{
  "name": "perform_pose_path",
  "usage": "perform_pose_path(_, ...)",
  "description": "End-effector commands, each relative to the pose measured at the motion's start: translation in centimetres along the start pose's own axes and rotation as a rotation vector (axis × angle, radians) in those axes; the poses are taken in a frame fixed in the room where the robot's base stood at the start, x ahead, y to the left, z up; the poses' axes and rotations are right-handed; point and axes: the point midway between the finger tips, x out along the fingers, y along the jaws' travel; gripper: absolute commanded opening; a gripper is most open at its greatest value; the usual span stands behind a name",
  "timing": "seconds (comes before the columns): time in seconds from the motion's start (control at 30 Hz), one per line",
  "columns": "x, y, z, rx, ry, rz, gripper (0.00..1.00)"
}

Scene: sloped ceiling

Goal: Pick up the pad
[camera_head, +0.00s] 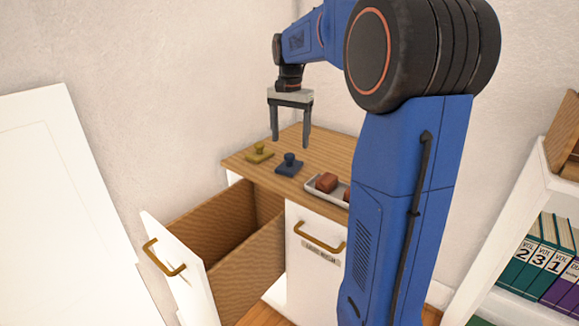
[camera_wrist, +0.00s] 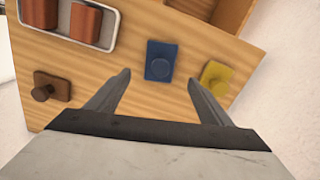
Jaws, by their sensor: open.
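Pads with knobs on top lie on the wooden cabinet top (camera_head: 240,163). A blue one (camera_head: 289,165) shows near the middle of the top and also in the wrist view (camera_wrist: 161,61). A yellow one (camera_head: 260,152) lies beside it, at the right in the wrist view (camera_wrist: 215,77). A brown one (camera_wrist: 51,88) shows only in the wrist view, at the left. My gripper (camera_head: 290,143) is open and empty above the cabinet top. In the wrist view its fingers (camera_wrist: 158,77) point toward the blue pad, apart from it. I cannot tell which pad the task means.
A pale tray (camera_head: 311,193) with reddish-brown blocks (camera_head: 326,182) sits on the cabinet top near the blue pad. A drawer (camera_head: 177,262) stands pulled out at the left, its inside empty where seen. A white shelf (camera_head: 530,205) with books is at the right. A wall is behind.

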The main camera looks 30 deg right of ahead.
Motion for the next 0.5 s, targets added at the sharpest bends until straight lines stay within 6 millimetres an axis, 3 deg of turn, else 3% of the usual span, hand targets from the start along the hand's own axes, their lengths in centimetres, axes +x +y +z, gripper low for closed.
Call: perform_pose_path(0.5,5.0,0.0,0.4,-0.001,-0.002,0.001,0.73)
